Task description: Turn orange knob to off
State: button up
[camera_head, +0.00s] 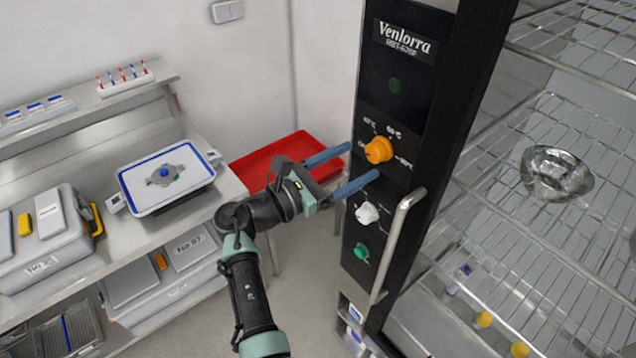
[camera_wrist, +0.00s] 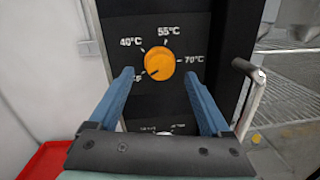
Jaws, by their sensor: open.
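The orange knob (camera_head: 379,150) sits on the black control panel (camera_head: 397,112) of the tall cabinet. In the wrist view the orange knob (camera_wrist: 160,62) is ringed by 40°C, 55°C and 70°C marks, plus a lower-left label partly hidden by a finger. A dark line on the knob points to the lower left, toward that label. My gripper (camera_head: 358,166) is open with its blue fingers pointing at the panel. In the wrist view my gripper (camera_wrist: 160,92) has one finger on each side, below the knob. The fingers appear apart from the knob.
A white knob (camera_head: 367,213) and a green button (camera_head: 362,251) are below the orange knob. A metal door handle (camera_head: 398,243) stands out at the panel's right. A red tray (camera_head: 262,160) lies behind my gripper. A steel bench (camera_head: 230,189) is at the left.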

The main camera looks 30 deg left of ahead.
jog(key=b+v, duration=0.3)
jog(key=v, duration=0.6)
